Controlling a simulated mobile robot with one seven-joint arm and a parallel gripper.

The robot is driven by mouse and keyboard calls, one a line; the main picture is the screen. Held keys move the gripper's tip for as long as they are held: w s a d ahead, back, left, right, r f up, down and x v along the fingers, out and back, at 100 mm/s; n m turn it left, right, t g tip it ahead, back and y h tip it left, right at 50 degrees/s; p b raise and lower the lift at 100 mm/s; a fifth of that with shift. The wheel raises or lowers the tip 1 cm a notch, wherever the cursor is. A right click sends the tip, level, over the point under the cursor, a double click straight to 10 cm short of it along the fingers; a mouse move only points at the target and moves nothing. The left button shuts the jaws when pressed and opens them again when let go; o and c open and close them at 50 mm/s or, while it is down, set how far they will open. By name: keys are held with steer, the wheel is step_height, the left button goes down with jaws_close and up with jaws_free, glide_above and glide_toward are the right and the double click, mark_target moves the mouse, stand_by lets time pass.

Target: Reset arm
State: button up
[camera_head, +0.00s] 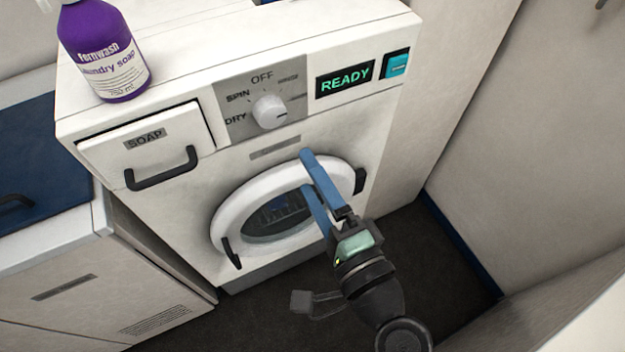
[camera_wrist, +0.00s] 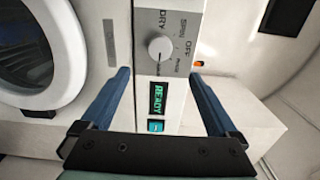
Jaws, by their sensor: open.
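My gripper (camera_head: 306,170) is in front of the upper right of the washing machine's round door (camera_head: 222,216). Its two blue fingers are apart with nothing between them. In the wrist view the open fingers (camera_wrist: 158,75) frame the machine's control panel, with the knob (camera_wrist: 161,49), the green READY display (camera_wrist: 157,97) and the blue button (camera_wrist: 155,126). The white washing machine (camera_head: 185,195) stands upright. Its door looks shut, and dark contents show faintly through the glass. My gripper and wrist hide part of the door's right side.
A purple laundry soap bottle (camera_head: 103,52) stands on top of the machine at the left. The SOAP drawer (camera_head: 150,150) has a dark handle. A low cabinet with a blue top (camera_head: 35,165) stands at the left. Walls close in on the right. Dark floor (camera_head: 440,255) is clear there.

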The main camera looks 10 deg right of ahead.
steer(key=shift+r, duration=0.1)
steer(key=w+a+r+n+t+p, duration=0.25)
steer(key=r+n, duration=0.25)
steer(key=r, duration=0.7)
steer(key=w+a+r+n+t+p, duration=0.1)
steer(key=w+r+n, duration=0.3)
steer(key=r, duration=0.7)
steer(key=s+r+n+t+h+p, duration=0.1)
steer(key=s+r+n+t+h, duration=0.1)
steer(key=r, duration=1.2)
steer(key=s+r+n+t+h+p, duration=0.2)
steer(key=s+r, duration=0.4)
steer(key=r, duration=0.8)
steer(key=a+n+t+h, duration=0.1)
steer(key=t, duration=0.1)
steer(key=shift+s+r+n+t+h, duration=0.2)
steer(key=shift+s+n+t+h, duration=0.1)
steer(key=shift+t, duration=0.05)
